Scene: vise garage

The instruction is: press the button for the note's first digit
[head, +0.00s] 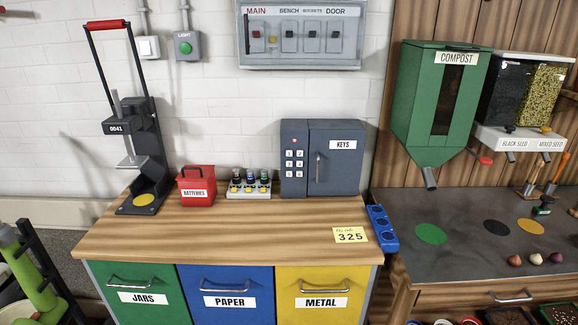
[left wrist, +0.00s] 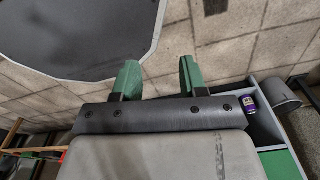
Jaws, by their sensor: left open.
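A yellow note (head: 350,235) lies flat at the right front of the wooden worktop and reads 325 under a smaller line of writing. A grey key cabinet (head: 335,170) labelled KEYS stands at the back right of the worktop, its door shut. The keypad (head: 294,160) on its left part has two columns of small white buttons with a red spot above; the digits are too small to read surely. In the left wrist view my left gripper (left wrist: 158,68) is open and empty, its green fingers apart above tiled floor, away from the keypad. My right gripper is not in view.
Left of the cabinet stand a tray of small bottles (head: 249,190), a red BATTERIES box (head: 197,186) and a tall press with a red handle (head: 140,150). A blue holder (head: 382,228) hangs at the worktop's right edge. The worktop's front middle is clear.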

